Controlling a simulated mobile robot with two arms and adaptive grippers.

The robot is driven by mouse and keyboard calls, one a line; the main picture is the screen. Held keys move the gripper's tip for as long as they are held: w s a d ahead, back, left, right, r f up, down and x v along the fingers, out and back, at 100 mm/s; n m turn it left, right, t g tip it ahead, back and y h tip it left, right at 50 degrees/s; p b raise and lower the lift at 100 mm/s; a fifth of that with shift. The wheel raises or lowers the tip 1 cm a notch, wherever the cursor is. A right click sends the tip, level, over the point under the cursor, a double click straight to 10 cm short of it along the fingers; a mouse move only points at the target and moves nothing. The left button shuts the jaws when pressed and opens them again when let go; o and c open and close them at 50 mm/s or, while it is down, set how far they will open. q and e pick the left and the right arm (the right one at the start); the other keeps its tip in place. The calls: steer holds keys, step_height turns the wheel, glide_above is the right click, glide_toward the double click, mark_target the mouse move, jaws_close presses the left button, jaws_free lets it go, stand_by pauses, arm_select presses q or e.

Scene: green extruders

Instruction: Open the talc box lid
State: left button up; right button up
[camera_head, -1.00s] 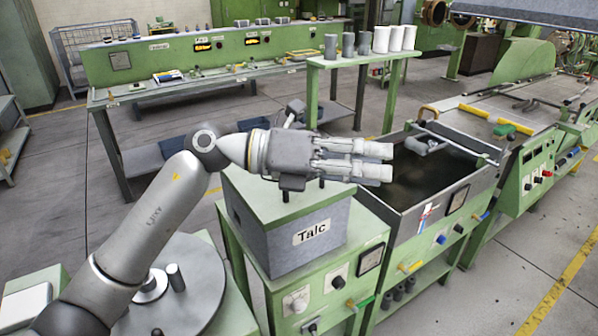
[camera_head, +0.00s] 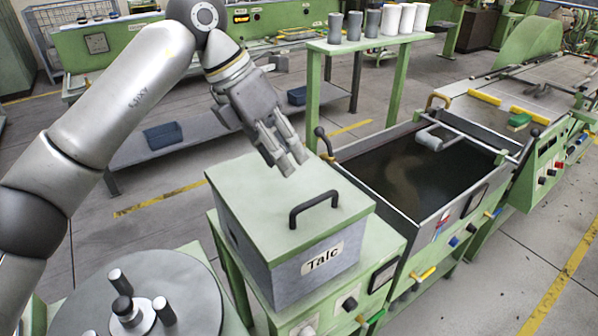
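The talc box (camera_head: 308,279) is a grey box with a "Talc" label on its front. It stands on a green machine stand. Its pale green lid (camera_head: 262,212) lies flat on top and looks closed. A black arched handle (camera_head: 313,207) stands on the lid. My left gripper (camera_head: 287,160) is above the lid's far edge, behind the handle, with its fingers pointing down. It is apart from the handle and holds nothing that I can see. How far its fingers are spread is unclear from this angle. My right gripper is out of view.
A dark open tank (camera_head: 410,170) with a raised metal rim stands right of the box. A green shelf (camera_head: 390,42) with grey and white cups stands behind.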

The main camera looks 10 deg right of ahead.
arm_select(q)
steer(key=p, duration=0.2)
glide_above(312, 200)
steer(key=a, duration=0.2)
step_height(312, 200, down, 5)
steer(key=f, duration=0.1)
steer(key=f+p, duration=0.1)
steer(key=shift+w+d+f, duration=0.15)
steer(key=shift+d+f, duration=0.2)
steer(key=shift+f, duration=0.05)
steer(key=shift+d+f, duration=0.25)
steer(key=shift+f, duration=0.55)
steer(key=shift+c, duration=0.3)
steer(key=c, duration=0.5)
jaws_close()
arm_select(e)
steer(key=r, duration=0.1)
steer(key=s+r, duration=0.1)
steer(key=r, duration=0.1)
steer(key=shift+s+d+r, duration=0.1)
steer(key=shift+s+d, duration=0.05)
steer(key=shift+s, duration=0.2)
